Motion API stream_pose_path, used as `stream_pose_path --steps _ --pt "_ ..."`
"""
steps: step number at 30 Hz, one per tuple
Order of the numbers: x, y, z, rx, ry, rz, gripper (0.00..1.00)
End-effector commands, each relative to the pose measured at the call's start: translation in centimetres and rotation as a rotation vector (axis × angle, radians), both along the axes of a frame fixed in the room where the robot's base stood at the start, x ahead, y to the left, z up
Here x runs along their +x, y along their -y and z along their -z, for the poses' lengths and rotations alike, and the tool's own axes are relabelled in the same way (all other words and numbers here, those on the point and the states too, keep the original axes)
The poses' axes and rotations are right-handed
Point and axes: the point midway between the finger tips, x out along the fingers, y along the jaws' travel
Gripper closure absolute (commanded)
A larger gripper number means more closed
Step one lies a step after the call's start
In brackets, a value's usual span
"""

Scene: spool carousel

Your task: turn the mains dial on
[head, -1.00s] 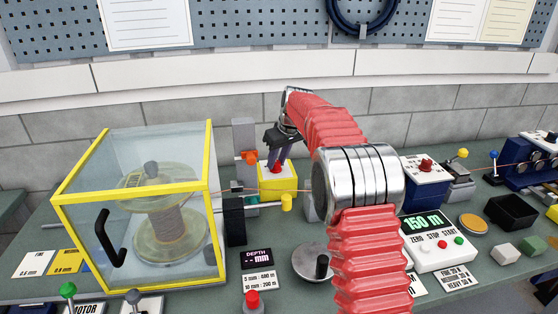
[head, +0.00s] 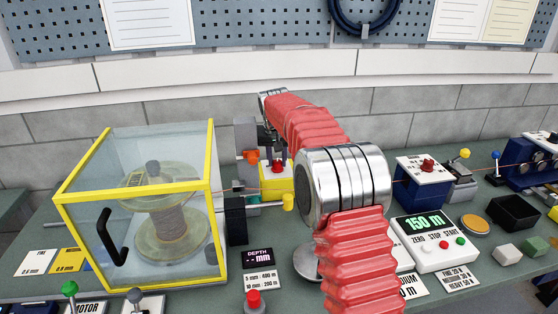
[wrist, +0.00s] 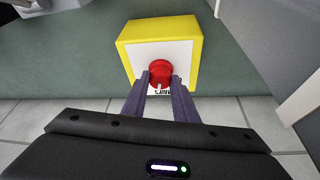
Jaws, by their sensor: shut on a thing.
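The mains dial (wrist: 161,73) is a round red knob on a white-faced yellow box (wrist: 195,45). In the head view the dial (head: 277,167) sits on top of the yellow box (head: 277,186), right of the glass case. My gripper (wrist: 160,81) is at the dial in the wrist view, its two purple fingers shut on the red knob from either side. A pale mark shows on the knob's near side. The label below the knob is partly hidden by the fingers. In the head view my arm hides part of the area around the gripper.
A yellow-framed clear case (head: 140,205) with a spool stands left of the box. An orange knob (head: 251,156) on a grey post is close behind the box at left. A red button (head: 253,299) and a white counter panel (head: 435,245) are nearer the front.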

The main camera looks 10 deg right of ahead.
Motion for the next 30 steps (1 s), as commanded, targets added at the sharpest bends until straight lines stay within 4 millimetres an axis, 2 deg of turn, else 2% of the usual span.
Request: stream_pose_path --steps 17,18,25,30 --pt "0.1 -0.03 -0.13 0.001 0.004 0.035 0.96" --pt "0.1 -0.03 -0.13 0.001 0.004 0.035 0.71" --pt "0.05 -0.03 -0.06 0.001 0.001 0.034 0.56" --pt "0.03 -0.03 -0.03 0.0 0.001 0.035 0.56"
